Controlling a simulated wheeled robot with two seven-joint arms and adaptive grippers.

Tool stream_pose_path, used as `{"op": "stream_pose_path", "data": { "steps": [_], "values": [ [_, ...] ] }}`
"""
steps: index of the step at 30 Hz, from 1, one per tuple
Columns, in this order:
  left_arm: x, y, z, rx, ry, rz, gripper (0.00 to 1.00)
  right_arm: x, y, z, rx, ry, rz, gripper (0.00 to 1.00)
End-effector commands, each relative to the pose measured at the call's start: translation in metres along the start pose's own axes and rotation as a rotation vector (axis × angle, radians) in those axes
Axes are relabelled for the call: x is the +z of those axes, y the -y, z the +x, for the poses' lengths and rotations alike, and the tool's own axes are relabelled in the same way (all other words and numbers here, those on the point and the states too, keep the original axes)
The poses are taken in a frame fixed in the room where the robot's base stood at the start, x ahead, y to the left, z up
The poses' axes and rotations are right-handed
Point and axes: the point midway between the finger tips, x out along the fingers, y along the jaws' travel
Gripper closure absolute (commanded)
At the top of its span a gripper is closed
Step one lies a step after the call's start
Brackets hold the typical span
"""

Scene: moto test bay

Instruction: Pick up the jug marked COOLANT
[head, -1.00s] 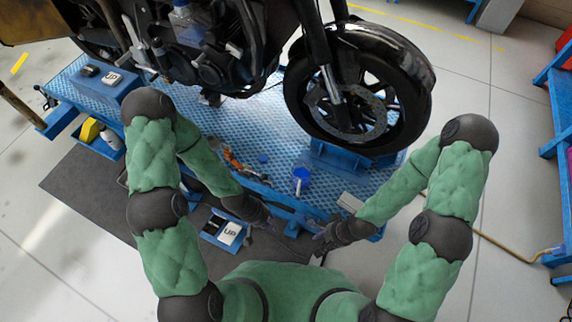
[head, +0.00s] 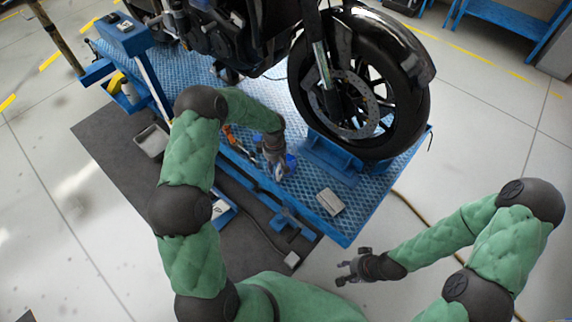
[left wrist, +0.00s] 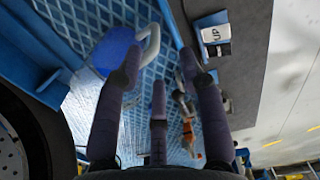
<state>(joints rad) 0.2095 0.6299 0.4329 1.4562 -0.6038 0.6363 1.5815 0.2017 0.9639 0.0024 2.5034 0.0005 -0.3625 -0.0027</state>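A blue-topped vessel with a pale loop handle stands on the blue lift platform; I take it for the jug (left wrist: 115,50), but no COOLANT marking is legible. In the head view, blue parts of it (head: 291,163) show beside my left gripper (head: 274,168), which hides most of it. In the left wrist view the fingers of my left gripper (left wrist: 160,70) are spread, with the jug ahead and to the left, near the left finger. Contact cannot be told. My right gripper (head: 356,267) is open and empty, off the platform at the lower right.
A motorcycle front wheel (head: 365,85) stands in a blue chock (head: 330,160) right of the jug. A pale block (head: 330,201) lies near the platform's front corner. Orange-handled tools (left wrist: 187,130) lie near the jug. A yellow container (head: 116,82) is in the left side tray.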

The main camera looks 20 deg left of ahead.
Motion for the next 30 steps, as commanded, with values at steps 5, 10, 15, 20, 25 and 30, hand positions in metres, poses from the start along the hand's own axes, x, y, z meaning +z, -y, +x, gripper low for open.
{"op": "stream_pose_path", "data": {
  "steps": [5,10,15,20,25,30],
  "values": [
    [0.001,0.0,0.031,-0.002,0.002,0.002,0.6,0.0,-0.004,0.01,0.0,0.0,0.001,0.6],
    [0.001,-0.001,0.041,0.001,0.002,0.002,0.6,-0.001,-0.005,0.013,0.0,0.0,0.001,0.6],
    [0.001,-0.003,0.058,0.0,0.003,0.002,0.6,-0.001,-0.008,0.021,0.0,0.0,0.001,0.6],
    [0.001,-0.006,0.081,-0.001,0.002,0.002,0.6,-0.001,-0.012,0.032,0.0,0.0,0.001,0.6],
    [0.001,-0.006,0.091,0.001,0.002,0.003,0.6,-0.001,-0.013,0.035,0.0,0.0,0.001,0.6],
    [0.001,-0.006,0.09,0.001,0.002,0.003,0.6,-0.001,-0.012,0.034,0.0,0.0,0.001,0.6]
  ]
}}
